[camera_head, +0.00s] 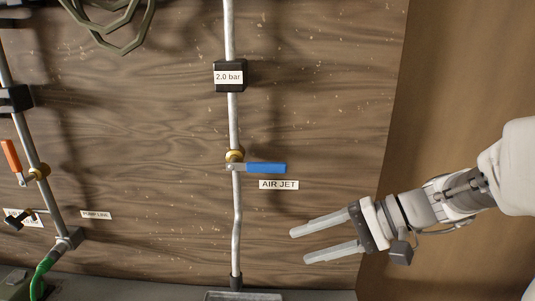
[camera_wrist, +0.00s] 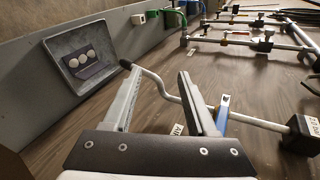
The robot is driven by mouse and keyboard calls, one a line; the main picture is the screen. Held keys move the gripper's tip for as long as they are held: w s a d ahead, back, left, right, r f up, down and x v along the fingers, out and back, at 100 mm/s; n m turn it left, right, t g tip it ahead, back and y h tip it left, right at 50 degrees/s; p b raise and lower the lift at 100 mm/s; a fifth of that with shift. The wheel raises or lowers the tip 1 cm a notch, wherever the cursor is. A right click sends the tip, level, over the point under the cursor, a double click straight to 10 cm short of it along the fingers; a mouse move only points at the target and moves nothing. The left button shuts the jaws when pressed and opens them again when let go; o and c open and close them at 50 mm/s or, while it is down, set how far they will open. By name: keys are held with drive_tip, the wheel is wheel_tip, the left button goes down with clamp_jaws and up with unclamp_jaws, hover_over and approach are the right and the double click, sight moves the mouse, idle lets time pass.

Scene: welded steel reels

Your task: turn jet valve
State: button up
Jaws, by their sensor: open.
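The air jet valve has a blue lever (camera_head: 266,168) that points right, across the upright grey pipe (camera_head: 237,210), from a brass body (camera_head: 234,156). A white "AIR JET" label (camera_head: 278,184) sits just below it. My gripper (camera_head: 299,246) is open and empty, below and to the right of the lever, apart from it, with its fingers pointing left. In the wrist view the blue lever (camera_wrist: 222,115) shows just right of my right finger, partly hidden behind it. My open fingers (camera_wrist: 158,74) have nothing between them.
A black "2.0 bar" block (camera_head: 230,76) is on the pipe above the valve. Another pipe with an orange lever (camera_head: 11,156) and a green hose (camera_head: 42,268) stands at left. The board right of the lever is clear.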

sight(279, 169)
drive_tip(key=w+d+r+m+t+y+p, duration=0.1)
drive_tip(key=w+d+r+t+y+p, duration=0.1)
drive_tip(key=w+d+r+t+y, duration=0.4)
drive_tip(key=shift+g+h, duration=0.3)
drive_tip(key=shift+h, duration=0.5)
drive_tip(key=p+x, duration=0.1)
drive_tip(key=x, duration=0.4)
drive_tip(key=w+r+p+x, duration=0.1)
drive_tip(key=x, duration=0.4)
drive_tip(key=p+x, duration=0.1)
drive_tip(key=x, duration=0.4)
drive_tip(key=shift+w+d+r, duration=0.1)
drive_tip(key=shift+w+r, duration=0.1)
drive_tip(key=shift+w, duration=0.1)
clamp_jaws()
